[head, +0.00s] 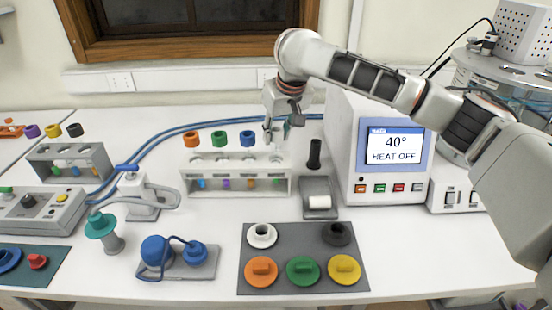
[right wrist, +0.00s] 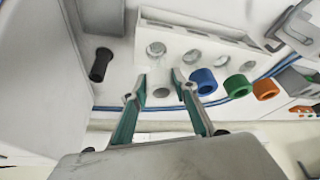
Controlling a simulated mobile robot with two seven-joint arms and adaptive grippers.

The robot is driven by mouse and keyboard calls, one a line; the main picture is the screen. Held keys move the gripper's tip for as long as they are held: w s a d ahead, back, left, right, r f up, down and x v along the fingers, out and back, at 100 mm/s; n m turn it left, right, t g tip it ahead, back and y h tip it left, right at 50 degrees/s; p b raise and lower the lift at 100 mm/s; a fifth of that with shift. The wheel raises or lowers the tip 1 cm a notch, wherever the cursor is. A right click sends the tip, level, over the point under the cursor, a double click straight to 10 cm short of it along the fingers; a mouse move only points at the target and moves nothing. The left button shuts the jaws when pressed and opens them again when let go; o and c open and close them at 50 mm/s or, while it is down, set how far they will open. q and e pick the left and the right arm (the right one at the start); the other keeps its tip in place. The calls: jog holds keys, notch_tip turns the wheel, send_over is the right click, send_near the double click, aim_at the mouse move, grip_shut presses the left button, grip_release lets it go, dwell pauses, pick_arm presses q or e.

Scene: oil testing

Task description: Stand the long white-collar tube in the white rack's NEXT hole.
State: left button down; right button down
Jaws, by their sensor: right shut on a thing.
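The white rack (head: 184,179) stands mid-table, with a row of round holes along its top. Orange (head: 190,139), green (head: 219,138) and blue (head: 247,138) collars show above its left part. My right gripper (head: 275,132) is over the rack's right end, in line with these collars. It is shut on the white-collar tube, whose pale round end (right wrist: 160,88) shows faintly between the teal fingertips in the right wrist view. The rack (right wrist: 180,30) also shows there. I cannot tell whether the tube's lower end is in the end hole. My left gripper is out of view.
A black upright cylinder (head: 315,154) and a grey holder with a white roll (head: 319,202) stand right of the rack. The heater box (head: 391,165) reads 40°, HEAT OFF. A grey rack (head: 67,163) is at left. A dark mat (head: 303,244) with colored caps lies in front.

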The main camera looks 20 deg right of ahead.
jog(key=shift+f, duration=0.65)
jog(key=c, duration=1.5)
grip_release()
jog(key=v, duration=1.2)
